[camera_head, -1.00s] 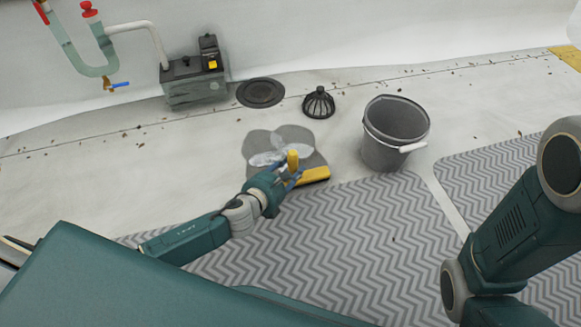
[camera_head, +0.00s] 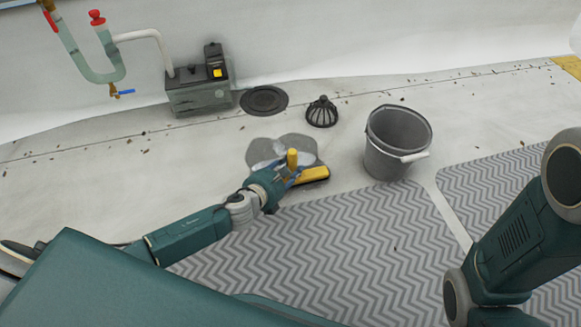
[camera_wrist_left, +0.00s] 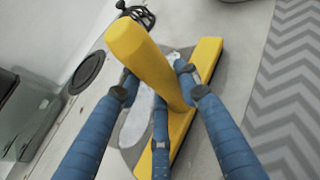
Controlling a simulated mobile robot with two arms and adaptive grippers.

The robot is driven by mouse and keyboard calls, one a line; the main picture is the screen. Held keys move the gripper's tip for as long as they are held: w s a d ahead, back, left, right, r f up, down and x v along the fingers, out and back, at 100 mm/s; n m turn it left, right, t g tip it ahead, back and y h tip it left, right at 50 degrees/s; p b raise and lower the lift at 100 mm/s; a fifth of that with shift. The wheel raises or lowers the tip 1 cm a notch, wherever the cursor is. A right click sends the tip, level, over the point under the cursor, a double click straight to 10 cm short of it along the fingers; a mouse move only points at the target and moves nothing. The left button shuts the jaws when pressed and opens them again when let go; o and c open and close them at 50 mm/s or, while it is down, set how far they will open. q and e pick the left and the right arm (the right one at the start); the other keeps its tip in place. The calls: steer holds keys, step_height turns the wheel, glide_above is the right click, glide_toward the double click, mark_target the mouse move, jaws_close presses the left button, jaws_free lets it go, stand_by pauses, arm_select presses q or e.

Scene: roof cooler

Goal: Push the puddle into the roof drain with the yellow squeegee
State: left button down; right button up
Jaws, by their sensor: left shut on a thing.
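The yellow squeegee (camera_head: 314,174) stands on the roof at the near right side of the puddle, its handle upright. My left gripper (camera_head: 287,172) is shut on the handle; the left wrist view shows blue fingers around the yellow squeegee (camera_wrist_left: 206,58). The puddle (camera_head: 262,152) is a grey wet patch with pale reflections, partly hidden by the gripper and squeegee. The round dark roof drain (camera_head: 264,99) lies flat beyond the puddle, up and slightly left, apart from it. It also shows in the left wrist view (camera_wrist_left: 88,72). My right gripper is out of view.
A black domed strainer (camera_head: 322,112) sits right of the drain. A grey bucket (camera_head: 397,143) stands right of the puddle. A grey-green pump box (camera_head: 198,93) stands left of the drain. Zigzag mats (camera_head: 340,240) cover the near floor. Bare roof lies between puddle and drain.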

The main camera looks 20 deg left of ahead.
arm_select(q)
steer(key=shift+w+a+f, duration=0.1)
steer(key=shift+w+a, duration=0.4)
steer(key=shift+w, duration=0.2)
steer(key=shift+w+a, duration=0.45)
steer(key=shift+w, duration=0.25)
steer(key=shift+w+a, duration=0.55)
steer(key=shift+w, duration=0.2)
steer(key=shift+w+a, duration=0.5)
steer(key=shift+w, duration=0.2)
steer(key=shift+w+a+b, duration=0.2)
steer(key=shift+w+a, duration=0.25)
steer(key=shift+w, duration=0.3)
steer(key=shift+w+a+b, duration=0.15)
steer(key=shift+w+a, duration=0.25)
steer(key=shift+w, duration=0.3)
steer(key=shift+w+a, duration=0.1)
steer(key=shift+a, duration=0.05)
steer(key=shift+w+a+b, duration=0.4)
steer(key=shift+w+a, duration=0.65)
steer(key=shift+w, duration=0.25)
